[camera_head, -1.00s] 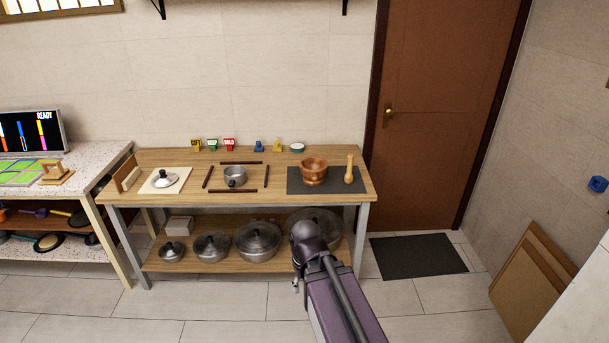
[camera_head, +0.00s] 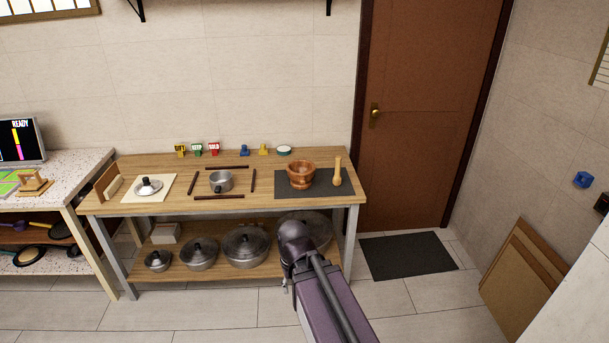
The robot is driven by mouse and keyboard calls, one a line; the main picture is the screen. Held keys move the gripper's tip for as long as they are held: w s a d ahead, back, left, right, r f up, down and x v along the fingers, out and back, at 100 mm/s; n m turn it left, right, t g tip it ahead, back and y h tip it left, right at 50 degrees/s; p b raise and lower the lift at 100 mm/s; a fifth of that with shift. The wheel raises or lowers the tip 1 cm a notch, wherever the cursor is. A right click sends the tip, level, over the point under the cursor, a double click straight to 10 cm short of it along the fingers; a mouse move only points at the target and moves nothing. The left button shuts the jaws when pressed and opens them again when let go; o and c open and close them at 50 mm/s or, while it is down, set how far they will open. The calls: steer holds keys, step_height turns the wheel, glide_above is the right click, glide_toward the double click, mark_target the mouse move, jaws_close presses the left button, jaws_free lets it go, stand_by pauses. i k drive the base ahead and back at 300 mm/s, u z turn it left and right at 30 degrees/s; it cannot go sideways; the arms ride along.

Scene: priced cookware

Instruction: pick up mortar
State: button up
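The mortar (camera_head: 301,177) is a brown wooden footed bowl. It stands upright on a dark mat (camera_head: 318,190) at the right end of the wooden table. The light wooden pestle (camera_head: 337,173) stands upright on the same mat, just right of the mortar. My arm reaches up from the bottom of the view, in front of the table. Only a small metallic part of my gripper (camera_head: 285,286) shows beside the wrist, below the tabletop and apart from the mortar. The arm hides its fingers.
The table (camera_head: 140,209) also holds a small pot (camera_head: 221,181) framed by dark sticks and a lid on a pale board (camera_head: 165,194). Lidded pots (camera_head: 246,247) stand on the lower shelf. A counter (camera_head: 70,172) stands at left. A door (camera_head: 425,110) and floor mat (camera_head: 408,256) are at right.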

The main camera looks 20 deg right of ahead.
mark_target(301, 177)
steer(key=i, duration=0.9)
steer(key=u, duration=0.05)
